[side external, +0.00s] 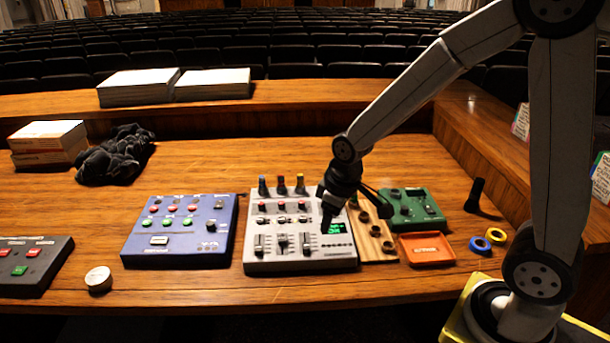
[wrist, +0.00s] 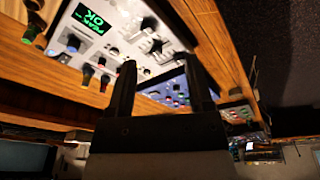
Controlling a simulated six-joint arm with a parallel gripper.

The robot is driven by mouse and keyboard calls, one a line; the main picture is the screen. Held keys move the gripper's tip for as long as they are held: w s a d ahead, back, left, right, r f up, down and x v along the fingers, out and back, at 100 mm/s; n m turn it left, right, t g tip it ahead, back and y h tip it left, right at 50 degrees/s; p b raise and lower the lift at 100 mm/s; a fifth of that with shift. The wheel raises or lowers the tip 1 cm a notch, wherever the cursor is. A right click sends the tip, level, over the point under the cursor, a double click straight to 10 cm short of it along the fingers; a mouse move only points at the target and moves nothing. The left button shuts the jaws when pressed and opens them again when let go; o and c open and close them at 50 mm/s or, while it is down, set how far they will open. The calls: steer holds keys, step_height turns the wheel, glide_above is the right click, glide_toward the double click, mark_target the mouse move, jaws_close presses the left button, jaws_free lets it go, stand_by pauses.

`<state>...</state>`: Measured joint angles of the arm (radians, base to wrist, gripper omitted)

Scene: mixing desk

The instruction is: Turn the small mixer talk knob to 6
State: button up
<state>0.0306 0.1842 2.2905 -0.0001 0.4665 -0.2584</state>
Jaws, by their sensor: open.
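The small light grey mixer (side external: 262,266) stands in the middle of the desk. It has a green-lit display (side external: 338,229), a row of faders, small red-capped knobs and taller knobs with coloured caps along its back edge. The mixer also shows at the upper left of the wrist view (wrist: 70,70), where the display reads "OK" on one line. I cannot read which knob is the talk knob or its setting. My gripper (side external: 327,215) is above the right part of the mixer, near the display. Its two fingers (wrist: 160,75) are apart with nothing between them in the wrist view.
A blue control box (side external: 180,240) stands left of the mixer. A wooden strip with dark rings (side external: 372,245), a green box (side external: 415,208) and an orange tray (side external: 427,250) are on its right. A dark cloth (side external: 115,155) lies at the back left. Bare desk lies behind the mixer.

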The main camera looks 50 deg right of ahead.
steer(key=w+d+f+n, duration=0.1)
steer(key=w+d+n, duration=0.15)
steer(key=w, duration=0.55)
steer(key=w+d+f+n, duration=0.15)
steer(key=w+n, duration=0.25)
steer(key=w, duration=0.4)
steer(key=n+g, duration=0.2)
steer(key=n, duration=0.5)
glide_above(281, 203)
steer(key=shift+s+f, duration=0.15)
steer(key=shift+f, duration=2.3)
steer(key=shift+f, duration=0.15)
steer(key=shift+d+f, duration=0.1)
steer(key=shift+f, duration=3.65)
jaws_close()
